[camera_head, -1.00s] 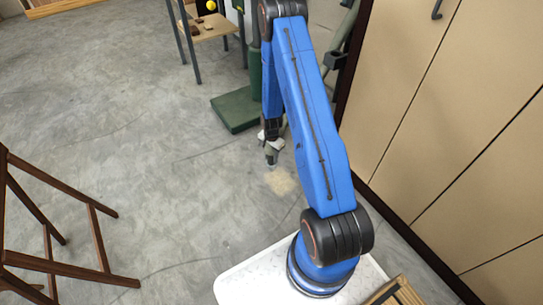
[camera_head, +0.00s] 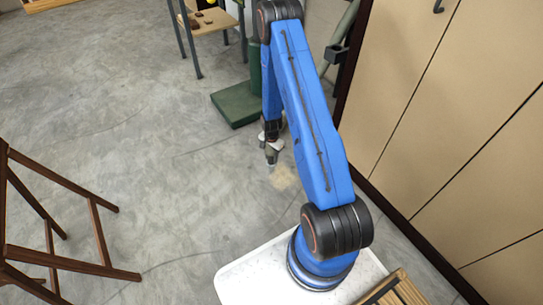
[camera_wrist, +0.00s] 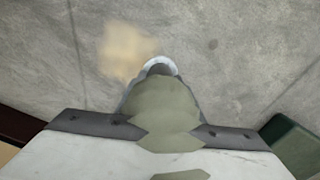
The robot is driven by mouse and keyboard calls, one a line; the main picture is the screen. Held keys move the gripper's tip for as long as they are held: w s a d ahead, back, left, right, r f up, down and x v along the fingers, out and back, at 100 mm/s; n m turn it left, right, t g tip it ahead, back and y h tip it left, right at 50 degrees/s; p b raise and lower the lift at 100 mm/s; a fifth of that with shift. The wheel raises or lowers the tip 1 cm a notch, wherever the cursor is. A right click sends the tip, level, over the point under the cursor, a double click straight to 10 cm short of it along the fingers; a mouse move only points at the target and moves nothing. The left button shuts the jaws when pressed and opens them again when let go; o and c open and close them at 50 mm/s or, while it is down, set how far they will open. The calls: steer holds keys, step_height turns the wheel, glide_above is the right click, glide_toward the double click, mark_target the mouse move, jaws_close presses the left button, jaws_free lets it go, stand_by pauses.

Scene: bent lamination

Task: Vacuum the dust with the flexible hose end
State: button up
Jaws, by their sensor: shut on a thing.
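A pale tan dust patch (camera_head: 284,178) lies on the grey concrete floor; it also shows in the wrist view (camera_wrist: 126,50), left of the hose tip. My gripper (camera_head: 270,142) points down over the floor, just up and left of the dust in the head view. It is shut on the flexible hose end (camera_wrist: 160,105), a grey-green piece with a pale round rim at its tip. In the head view the hose end (camera_head: 271,156) hangs below my gripper, close to the dust. Whether the tip touches the floor cannot be told.
A green base (camera_head: 236,105) stands behind my gripper and shows at the wrist view's right. A grey-green hose (camera_head: 343,38) runs by the tan cabinet (camera_head: 455,110) at right. A wooden folding frame (camera_head: 75,265) is at left. The floor between is clear.

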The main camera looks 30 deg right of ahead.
steer(key=shift+f, duration=0.75)
steer(key=shift+d+f, duration=0.1)
steer(key=shift+d, duration=0.05)
steer(key=shift+s+d, duration=2.5)
steer(key=shift+d, duration=0.2)
steer(key=shift+s+a, duration=2.55)
steer(key=shift+a, duration=0.05)
steer(key=shift+d, duration=2.7)
step_height(320, 180, up, 6)
steer(key=shift+w+r, duration=0.15)
steer(key=shift+r, duration=0.05)
